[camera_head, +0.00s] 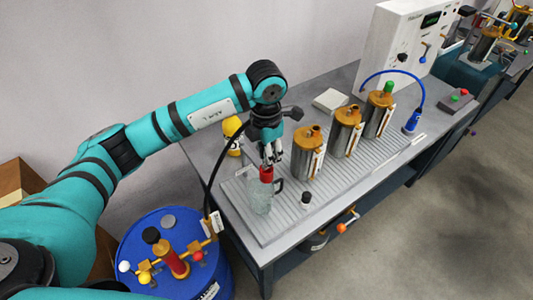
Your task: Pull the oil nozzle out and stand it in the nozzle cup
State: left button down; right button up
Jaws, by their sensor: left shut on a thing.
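My left gripper (267,158) points down and is shut on the red oil nozzle (266,174). The nozzle is upright at the mouth of a clear jug with a handle (258,196); I cannot tell how far its tip reaches inside. A black hose (209,178) runs from the blue drum up toward the gripper. A small dark cup-like piece (306,199) stands right of the jug; I cannot tell whether it is the nozzle cup. My right gripper is not in view.
Several metal canisters with brass tops, one of them here (308,155), stand right of the jug on the ribbed tray (285,215). A blue nozzle (411,122) with a blue hose stands farther right. The blue drum (145,232) with a pump is at front left.

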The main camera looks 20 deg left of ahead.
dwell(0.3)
pick_arm(q)
jog(key=shift+b, duration=0.5)
dwell(0.4)
jog(key=shift+f+b, duration=1.45)
jog(key=shift+f, duration=0.15)
jog(key=c, duration=1)
grip_release()
notch_tip(320, 180, up, 12)
